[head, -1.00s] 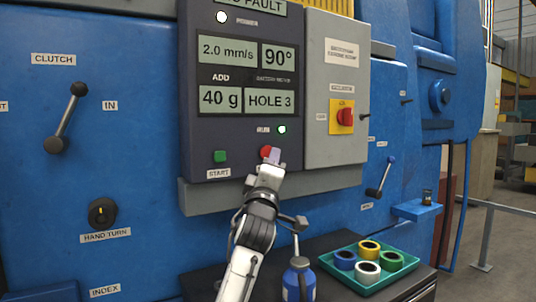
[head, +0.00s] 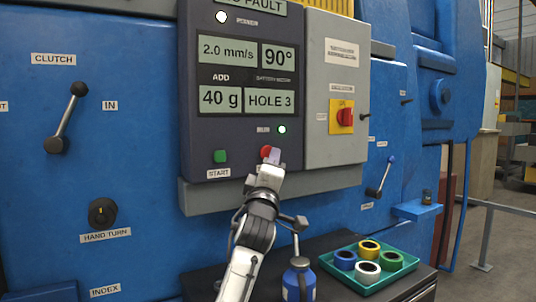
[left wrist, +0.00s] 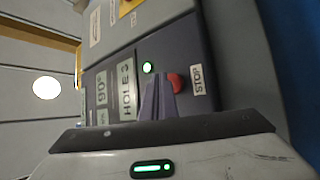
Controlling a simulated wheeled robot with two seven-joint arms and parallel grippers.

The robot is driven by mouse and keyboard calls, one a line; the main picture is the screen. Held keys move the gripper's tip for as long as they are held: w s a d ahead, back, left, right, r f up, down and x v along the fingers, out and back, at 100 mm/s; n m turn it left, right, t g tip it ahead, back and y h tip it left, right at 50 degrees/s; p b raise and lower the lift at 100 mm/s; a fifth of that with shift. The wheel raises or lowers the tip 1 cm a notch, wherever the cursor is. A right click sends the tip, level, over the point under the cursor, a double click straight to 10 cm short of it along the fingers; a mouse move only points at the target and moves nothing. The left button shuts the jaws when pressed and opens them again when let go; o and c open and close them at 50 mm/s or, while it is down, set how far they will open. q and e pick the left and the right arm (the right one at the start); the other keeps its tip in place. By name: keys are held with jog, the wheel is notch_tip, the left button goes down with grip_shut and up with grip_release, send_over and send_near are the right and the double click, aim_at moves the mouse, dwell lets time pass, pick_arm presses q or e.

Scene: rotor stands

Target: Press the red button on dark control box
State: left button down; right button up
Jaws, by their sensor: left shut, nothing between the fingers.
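The dark control box (head: 228,130) is on the blue machine's front, with lit readouts and a green START button (head: 220,157). Its red button (head: 265,151) is at the lower right of the panel, partly hidden by my gripper. It also shows in the left wrist view (left wrist: 175,83), beside a STOP label (left wrist: 198,81). My left gripper (head: 275,156) is shut and empty, its fingertips in front of the red button. In the left wrist view its fingers (left wrist: 158,98) overlap the button's edge; I cannot tell whether they touch it. My right gripper is not in view.
A grey box with a red rotary switch (head: 345,117) adjoins the dark box on the right. Below are a blue bottle (head: 299,280) and a teal tray (head: 396,276) with several coloured rings. A lit green lamp (head: 282,129) is just above the red button.

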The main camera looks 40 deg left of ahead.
pick_arm(q)
jog(key=shift+a, duration=0.1)
dwell(0.7)
jog(key=shift+w+a, duration=0.2)
jog(key=shift+a, duration=0.1)
jog(key=shift+w+a, duration=0.15)
jog(key=shift+a, duration=0.25)
dwell(0.9)
jog(key=shift+d, duration=0.1)
jog(key=shift+s+d, duration=0.35)
jog(key=shift+d, duration=0.3)
jog(key=shift+s+d+b, duration=0.2)
jog(key=shift+s+d, duration=0.1)
jog(key=shift+d, duration=0.5)
jog(key=shift+s+d+b, duration=0.25)
jog(key=shift+s+d, duration=0.1)
jog(key=shift+d, duration=0.4)
jog(key=shift+s+d+b, duration=0.2)
jog(key=shift+s+d, duration=0.1)
jog(key=shift+d, duration=0.5)
